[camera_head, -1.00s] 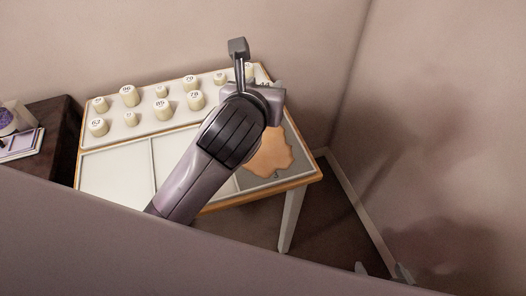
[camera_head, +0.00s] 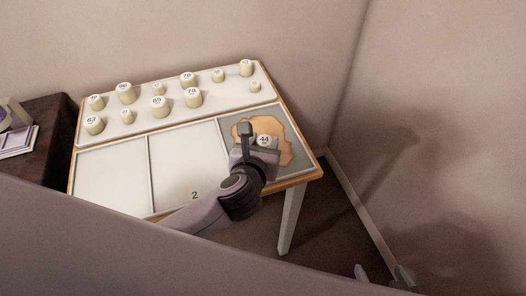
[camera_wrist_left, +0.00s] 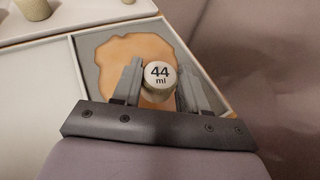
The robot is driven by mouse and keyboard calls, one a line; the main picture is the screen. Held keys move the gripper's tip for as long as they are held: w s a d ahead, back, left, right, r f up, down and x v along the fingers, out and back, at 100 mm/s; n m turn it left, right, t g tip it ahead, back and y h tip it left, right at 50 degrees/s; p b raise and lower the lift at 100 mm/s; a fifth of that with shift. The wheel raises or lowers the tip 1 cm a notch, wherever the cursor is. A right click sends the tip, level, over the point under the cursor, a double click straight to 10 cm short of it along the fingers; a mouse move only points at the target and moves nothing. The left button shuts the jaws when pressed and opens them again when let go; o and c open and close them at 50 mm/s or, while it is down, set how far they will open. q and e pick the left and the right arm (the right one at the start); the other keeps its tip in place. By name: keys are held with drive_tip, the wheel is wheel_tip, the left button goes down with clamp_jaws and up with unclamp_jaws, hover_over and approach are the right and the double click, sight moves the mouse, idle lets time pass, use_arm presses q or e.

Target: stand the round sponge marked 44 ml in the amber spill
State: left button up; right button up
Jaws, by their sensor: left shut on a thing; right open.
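The round sponge marked 44 ml (camera_head: 264,140) is pale with its numbered face up. It also shows in the left wrist view (camera_wrist_left: 160,76). My left gripper (camera_head: 260,143) is shut on it, one finger on each side. The sponge is upright over the amber spill (camera_head: 284,150), within its outline; I cannot tell whether it touches the surface. The spill is a flat, ragged patch in the right, grey compartment, partly hidden by gripper and sponge; it also shows in the left wrist view (camera_wrist_left: 118,52). My right gripper (camera_head: 382,274) is open and empty, with only its tips showing at the bottom right.
Several other numbered round sponges stand on the white rack (camera_head: 140,122) along the table's back. The left (camera_head: 108,180) and middle (camera_head: 185,160) compartments are white and empty. A dark cabinet (camera_head: 55,125) stands at the left, and a wall lies beyond the table's right side.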

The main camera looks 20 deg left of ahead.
use_arm(q)
drive_tip(key=shift+f, duration=1.6)
drive_tip(key=shift+f+b, duration=0.15)
drive_tip(key=shift+b, duration=0.15)
drive_tip(key=o, duration=1)
